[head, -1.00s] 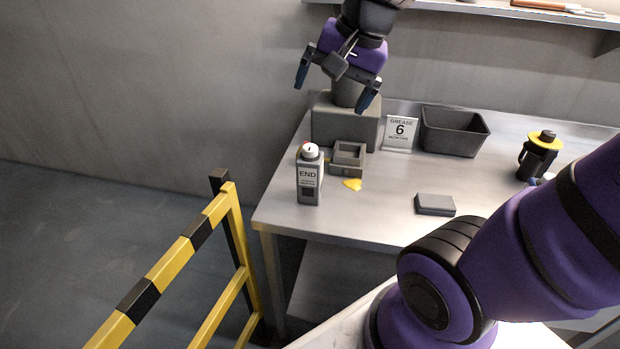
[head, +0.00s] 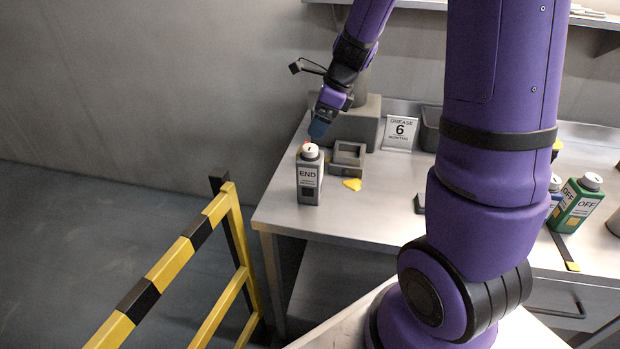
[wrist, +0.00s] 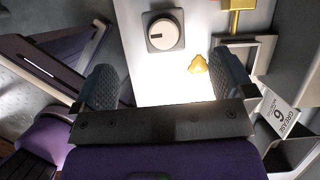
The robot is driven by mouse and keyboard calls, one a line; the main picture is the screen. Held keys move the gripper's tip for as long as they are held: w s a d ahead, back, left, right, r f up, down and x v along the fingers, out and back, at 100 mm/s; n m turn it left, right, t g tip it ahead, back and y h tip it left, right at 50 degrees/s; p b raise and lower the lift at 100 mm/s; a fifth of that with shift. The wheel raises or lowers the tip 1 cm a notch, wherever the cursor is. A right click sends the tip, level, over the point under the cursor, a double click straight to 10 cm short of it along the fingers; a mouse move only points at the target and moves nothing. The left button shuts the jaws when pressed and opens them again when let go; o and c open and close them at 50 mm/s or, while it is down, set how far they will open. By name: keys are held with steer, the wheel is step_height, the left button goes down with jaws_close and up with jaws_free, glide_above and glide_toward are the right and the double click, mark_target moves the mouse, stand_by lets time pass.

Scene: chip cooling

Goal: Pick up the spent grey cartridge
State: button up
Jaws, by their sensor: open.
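The spent grey cartridge (head: 309,190) stands upright on the bench near its left corner. My gripper (head: 318,128) is just behind and above the cartridge in the head view. In the wrist view my gripper (wrist: 165,82) is open, with two dark fingers spread wide and nothing between them.
A small grey socket (head: 347,158) and a yellow grease blob (head: 352,184) are right of the cartridge. A grey block (head: 362,125) and the GREASE 6 sign (head: 401,132) stand behind. A green OFF cartridge (head: 576,206) stands at right. A yellow-black barrier (head: 187,250) is at front left.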

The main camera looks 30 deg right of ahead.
mark_target(311, 147)
steer(key=shift+m, duration=0.3)
steer(key=x, duration=0.6)
steer(key=shift+d+f, duration=0.15)
steer(key=shift+d, duration=0.15)
steer(key=shift+s+d+x, duration=0.15)
steer(key=shift+x, duration=1.15)
steer(key=shift+s+d+x, duration=0.1)
steer(key=shift+x, duration=1.2)
steer(key=shift+f, duration=0.15)
steer(key=c, duration=1.3)
steer(key=shift+o, duration=0.2)
